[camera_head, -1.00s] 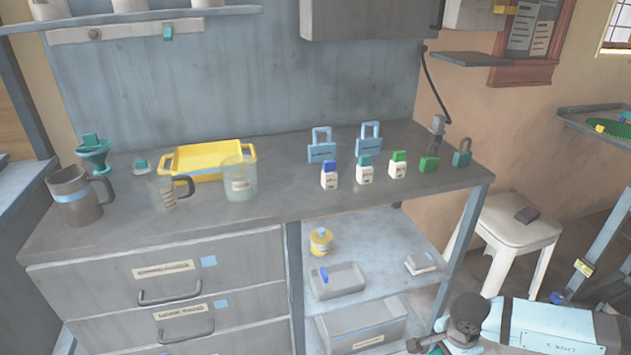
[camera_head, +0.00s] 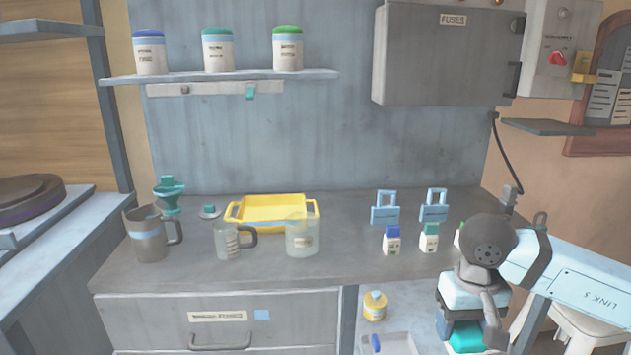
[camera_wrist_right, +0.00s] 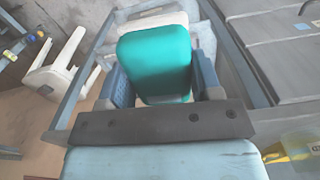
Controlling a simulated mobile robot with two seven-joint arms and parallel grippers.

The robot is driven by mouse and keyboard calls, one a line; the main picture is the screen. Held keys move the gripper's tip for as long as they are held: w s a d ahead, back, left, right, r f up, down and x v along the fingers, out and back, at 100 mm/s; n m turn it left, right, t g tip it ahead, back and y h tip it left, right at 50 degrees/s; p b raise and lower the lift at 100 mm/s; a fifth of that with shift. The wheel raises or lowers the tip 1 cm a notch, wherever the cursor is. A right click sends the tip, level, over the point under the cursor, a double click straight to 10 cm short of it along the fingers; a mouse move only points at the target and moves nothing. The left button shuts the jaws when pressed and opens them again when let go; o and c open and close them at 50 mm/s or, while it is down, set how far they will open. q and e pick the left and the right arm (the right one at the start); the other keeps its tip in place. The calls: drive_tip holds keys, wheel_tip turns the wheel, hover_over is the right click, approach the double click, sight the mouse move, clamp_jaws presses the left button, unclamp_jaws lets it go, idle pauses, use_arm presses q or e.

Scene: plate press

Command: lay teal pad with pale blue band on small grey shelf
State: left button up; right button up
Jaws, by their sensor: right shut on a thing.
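My right gripper (camera_head: 466,328) points down in front of the workbench's right end, with its arm coming in from the right. It is shut on a teal pad (camera_head: 467,338). In the right wrist view the pad (camera_wrist_right: 155,62) sits between the two blue fingers, with a pale part showing at its far edge; I cannot make out the band clearly. A small grey shelf (camera_head: 553,127) is fixed to the wall at the right, below the fuse box, and its top looks empty. The pad is well below and left of this shelf. My left gripper is not in view.
The workbench (camera_head: 330,263) holds mugs, a yellow tray (camera_head: 275,212), a clear jar (camera_head: 302,236), padlock-like blue blocks and small bottles. A grey fuse box (camera_head: 448,55) hangs above, left of the shelf. A white stool (camera_head: 580,325) stands at right.

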wheel_tip(320, 180, up, 13)
drive_tip(key=p, duration=1.8)
use_arm(q)
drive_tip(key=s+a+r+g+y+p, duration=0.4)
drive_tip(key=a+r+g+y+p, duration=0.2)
drive_tip(key=p, duration=1.4)
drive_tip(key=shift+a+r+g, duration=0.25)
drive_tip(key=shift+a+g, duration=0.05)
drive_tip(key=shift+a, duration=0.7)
use_arm(e)
wheel_tip(320, 180, up, 13)
hover_over(466, 327)
drive_tip(key=s, duration=0.2)
drive_tip(key=shift+w+r, duration=0.15)
drive_tip(key=shift+r, duration=0.05)
